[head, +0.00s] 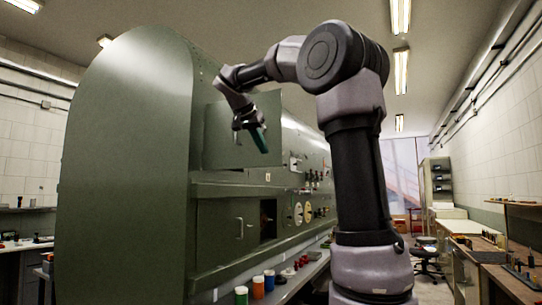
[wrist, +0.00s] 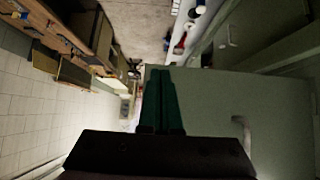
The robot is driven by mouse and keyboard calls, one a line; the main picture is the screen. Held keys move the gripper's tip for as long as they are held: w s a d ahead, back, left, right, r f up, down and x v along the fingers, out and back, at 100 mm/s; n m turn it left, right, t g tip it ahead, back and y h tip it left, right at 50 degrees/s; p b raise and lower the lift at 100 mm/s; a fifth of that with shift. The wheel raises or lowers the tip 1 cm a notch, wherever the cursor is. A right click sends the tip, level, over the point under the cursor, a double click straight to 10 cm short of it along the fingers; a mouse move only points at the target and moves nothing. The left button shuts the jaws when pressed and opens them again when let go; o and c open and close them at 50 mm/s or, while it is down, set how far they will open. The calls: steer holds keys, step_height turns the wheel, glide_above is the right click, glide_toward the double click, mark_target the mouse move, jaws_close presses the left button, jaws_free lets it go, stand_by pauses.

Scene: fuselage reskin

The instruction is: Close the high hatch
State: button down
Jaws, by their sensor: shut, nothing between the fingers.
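The high hatch (head: 220,120) is a flat green panel on the upper side of the green fuselage. It appears to stand swung outward, though its exact angle is hard to tell. My gripper (head: 262,148) is in front of the panel, near its right part, with green fingers pointing down. In the wrist view my gripper (wrist: 160,72) is shut and empty. The hatch panel (wrist: 215,105) lies beside and beyond the fingers there, with a pale handle (wrist: 242,130) to their right. I cannot tell whether the fingers touch the panel.
A lower hatch door (head: 222,238) with a small handle sits below a ledge, beside a dark opening (head: 268,220). Gauges (head: 299,213) and knobs line the fuselage. Coloured cups (head: 258,287) stand on a shelf below. Workbenches (head: 480,258) stand at right, across an aisle.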

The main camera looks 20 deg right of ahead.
mark_target(275, 163)
steer(key=w+d, duration=0.1)
steer(key=w+d+f, duration=0.2)
steer(key=d, duration=0.1)
steer(key=shift+w+d, duration=0.4)
steer(key=shift+d, duration=0.1)
